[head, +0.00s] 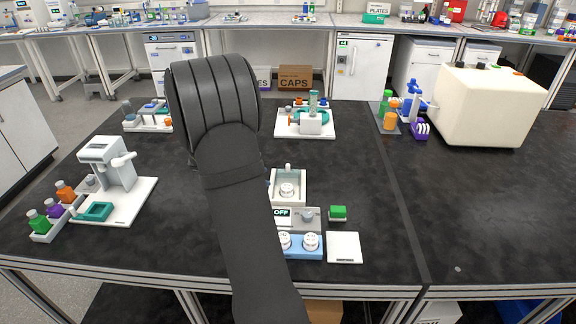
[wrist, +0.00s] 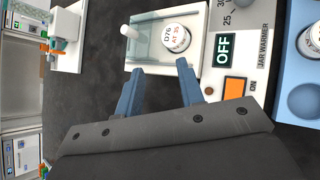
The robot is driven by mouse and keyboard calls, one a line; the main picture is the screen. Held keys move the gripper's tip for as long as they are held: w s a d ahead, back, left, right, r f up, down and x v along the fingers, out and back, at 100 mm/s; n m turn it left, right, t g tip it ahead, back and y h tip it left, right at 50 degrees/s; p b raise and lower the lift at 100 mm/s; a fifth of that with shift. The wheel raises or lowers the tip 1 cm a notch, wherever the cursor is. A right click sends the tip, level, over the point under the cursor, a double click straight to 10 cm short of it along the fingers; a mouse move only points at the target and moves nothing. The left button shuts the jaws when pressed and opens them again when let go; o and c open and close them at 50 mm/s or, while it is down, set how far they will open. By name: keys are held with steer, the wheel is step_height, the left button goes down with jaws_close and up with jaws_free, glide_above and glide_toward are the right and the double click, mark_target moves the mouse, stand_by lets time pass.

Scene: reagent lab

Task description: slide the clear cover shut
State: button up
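The jar warmer (wrist: 228,20) has a white well (wrist: 200,40) with a labelled jar (wrist: 175,38) in it. A pale upright peg (wrist: 130,31), perhaps the handle of the clear cover, stands at the well's far edge from the display; it also shows in the head view (head: 288,168). In the head view my arm hides the gripper and the warmer's left part.
The warmer shows OFF (wrist: 225,48), with an orange switch (wrist: 235,88) beside it. A blue tray (head: 319,254) with jars adjoins it. Bench behind the warmer is clear up to a white-based device (head: 305,122).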

mark_target(288, 165)
steer(key=s+a+r+n+t+h, duration=0.2)
steer(key=a+r+n+t, duration=0.15)
steer(key=n, duration=0.35)
steer(key=x, duration=1.7)
steer(key=shift+w+f, duration=0.3)
steer(key=shift+w, duration=0.05)
jaws_close()
